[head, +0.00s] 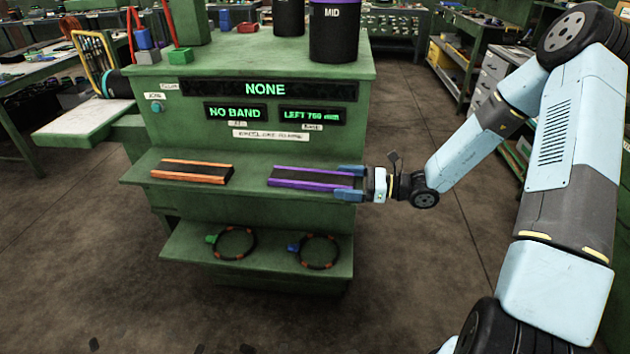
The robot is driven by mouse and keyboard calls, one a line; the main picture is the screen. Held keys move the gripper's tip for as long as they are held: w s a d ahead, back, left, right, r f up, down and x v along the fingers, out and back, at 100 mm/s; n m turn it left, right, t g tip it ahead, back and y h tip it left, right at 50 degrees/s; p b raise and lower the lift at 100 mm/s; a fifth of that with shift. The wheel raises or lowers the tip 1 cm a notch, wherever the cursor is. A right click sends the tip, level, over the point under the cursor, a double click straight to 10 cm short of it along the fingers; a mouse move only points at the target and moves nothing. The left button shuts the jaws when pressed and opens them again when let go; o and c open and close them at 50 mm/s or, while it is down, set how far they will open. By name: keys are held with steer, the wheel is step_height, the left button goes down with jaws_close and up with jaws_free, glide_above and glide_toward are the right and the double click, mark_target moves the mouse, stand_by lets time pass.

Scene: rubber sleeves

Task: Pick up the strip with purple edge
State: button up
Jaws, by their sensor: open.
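The strip with purple edge (305,178) is a flat dark strip with purple long sides. It lies on the upper shelf (252,200) of the green machine, right of centre. My gripper (350,183) comes in from the right, at the strip's right end. Its two blue fingers are open, one on the far side and one on the near side of that end. I cannot tell whether they touch the strip.
A similar strip with orange edge (192,172) lies left on the same shelf. Two dark rings with orange marks (235,244) (320,252) rest on the lower shelf. The machine's front panel, with displays such as "NO BAND" (235,112), rises behind the strips. Open floor lies right.

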steer(key=shift+a, duration=0.1)
steer(key=shift+c, duration=0.4)
steer(key=c, duration=0.9)
steer(key=shift+r, duration=5)
